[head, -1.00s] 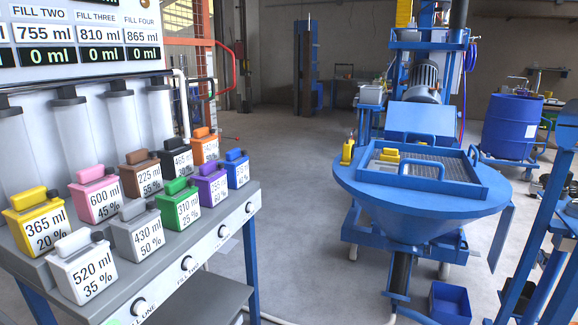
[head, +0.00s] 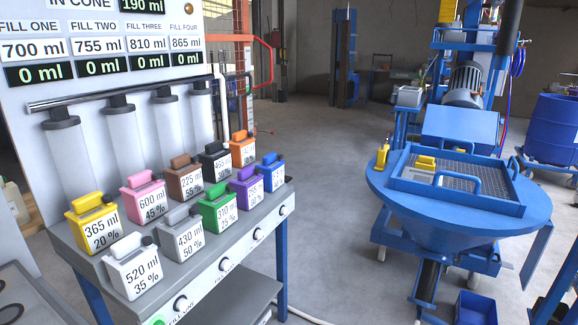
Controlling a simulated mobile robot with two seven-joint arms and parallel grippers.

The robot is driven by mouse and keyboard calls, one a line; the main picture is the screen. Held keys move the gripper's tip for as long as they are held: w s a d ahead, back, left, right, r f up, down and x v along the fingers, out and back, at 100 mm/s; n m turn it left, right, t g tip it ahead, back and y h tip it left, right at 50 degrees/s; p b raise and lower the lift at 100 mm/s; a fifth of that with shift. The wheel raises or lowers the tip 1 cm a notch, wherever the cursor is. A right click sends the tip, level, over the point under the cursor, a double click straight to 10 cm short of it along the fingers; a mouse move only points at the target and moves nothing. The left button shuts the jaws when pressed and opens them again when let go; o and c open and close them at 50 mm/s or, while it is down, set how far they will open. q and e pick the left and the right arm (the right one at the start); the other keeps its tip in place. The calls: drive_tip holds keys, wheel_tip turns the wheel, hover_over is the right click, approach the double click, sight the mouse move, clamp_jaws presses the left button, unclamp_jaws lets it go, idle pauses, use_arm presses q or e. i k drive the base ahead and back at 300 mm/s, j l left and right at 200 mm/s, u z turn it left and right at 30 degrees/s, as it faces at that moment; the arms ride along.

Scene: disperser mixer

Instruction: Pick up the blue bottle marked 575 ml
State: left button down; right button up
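A blue bottle (head: 270,172) stands at the far right end of the front row on the grey bench, beside the purple bottle (head: 249,188). Its label is too small and angled to read with certainty. An orange bottle (head: 243,150) stands behind it. Neither of my grippers shows in the head view.
Several other bottles share the bench (head: 190,278): yellow (head: 92,224), white (head: 133,268), pink (head: 144,196), brown, black, grey (head: 182,233) and green (head: 219,207). A fill panel (head: 110,45) with clear tubes stands behind. A blue cone hopper (head: 450,205) is at right, with open floor between.

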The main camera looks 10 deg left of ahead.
sight(272, 168)
drive_tip(key=u, duration=1.05)
drive_tip(key=i+l+u, duration=0.15)
drive_tip(key=l+u, duration=0.2)
drive_tip(key=u, duration=0.15)
drive_tip(key=l+u, duration=0.7)
drive_tip(key=l, duration=0.2)
drive_tip(key=l+u, duration=0.25)
drive_tip(key=l, duration=0.2)
drive_tip(key=l+u, duration=0.2)
drive_tip(key=l, duration=0.75)
drive_tip(key=k, duration=0.05)
